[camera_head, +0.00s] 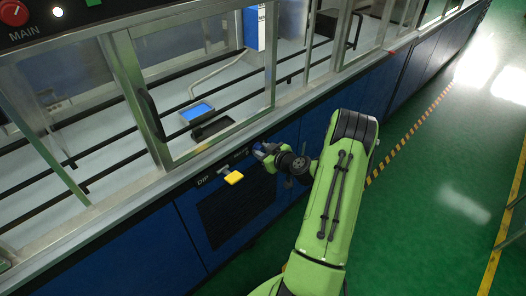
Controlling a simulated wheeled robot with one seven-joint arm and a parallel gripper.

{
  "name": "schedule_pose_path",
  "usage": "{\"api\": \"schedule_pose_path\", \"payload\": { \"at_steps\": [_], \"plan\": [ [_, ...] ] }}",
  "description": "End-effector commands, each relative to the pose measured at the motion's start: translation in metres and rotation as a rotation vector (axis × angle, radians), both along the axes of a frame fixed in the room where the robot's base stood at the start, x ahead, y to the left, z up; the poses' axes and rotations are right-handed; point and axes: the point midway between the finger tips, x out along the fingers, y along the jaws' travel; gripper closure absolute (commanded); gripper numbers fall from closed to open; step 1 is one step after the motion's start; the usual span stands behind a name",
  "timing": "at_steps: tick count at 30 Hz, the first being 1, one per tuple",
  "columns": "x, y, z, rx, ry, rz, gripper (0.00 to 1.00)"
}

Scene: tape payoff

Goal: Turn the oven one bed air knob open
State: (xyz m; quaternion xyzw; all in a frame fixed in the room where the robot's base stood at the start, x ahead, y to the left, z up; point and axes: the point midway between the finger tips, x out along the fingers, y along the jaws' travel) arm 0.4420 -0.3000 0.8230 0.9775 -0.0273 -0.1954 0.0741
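A yellow knob (234,178) on a short pale stem sticks out from the blue front panel of the machine, just under the metal ledge. I cannot tell from the label whether this is the bed air knob. My gripper (260,152) is up and to the right of the yellow knob, close to the panel's upper edge and apart from that knob. Its fingers are small and partly hidden by my wrist, so their opening is unclear. Whatever lies behind the gripper on the panel is hidden.
A dark vent grille (237,212) lies below the yellow knob. Glass doors with a dark handle (152,115) stand above the ledge. Inside are a blue-screened tray (197,112) and dark rails. A red MAIN knob (14,12) is top left. Green floor (430,200) is clear at right.

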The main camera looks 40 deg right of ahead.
Motion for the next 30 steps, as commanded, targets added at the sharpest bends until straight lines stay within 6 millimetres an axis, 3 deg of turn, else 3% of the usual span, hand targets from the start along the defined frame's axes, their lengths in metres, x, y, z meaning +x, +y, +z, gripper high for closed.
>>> {"api": "schedule_pose_path", "payload": {
  "at_steps": [1, 6, 17, 30],
  "plan": [
    [-0.0002, -0.0003, 0.0001, 0.0, 0.0, -0.001, 0.77],
    [-0.0003, -0.0005, 0.0002, 0.0, 0.0, -0.001, 0.98],
    [-0.0005, -0.002, 0.0001, 0.071, 0.001, -0.003, 0.98],
    [-0.0008, -0.0054, -0.0007, 0.429, 0.011, -0.003, 0.98]
  ]
}}
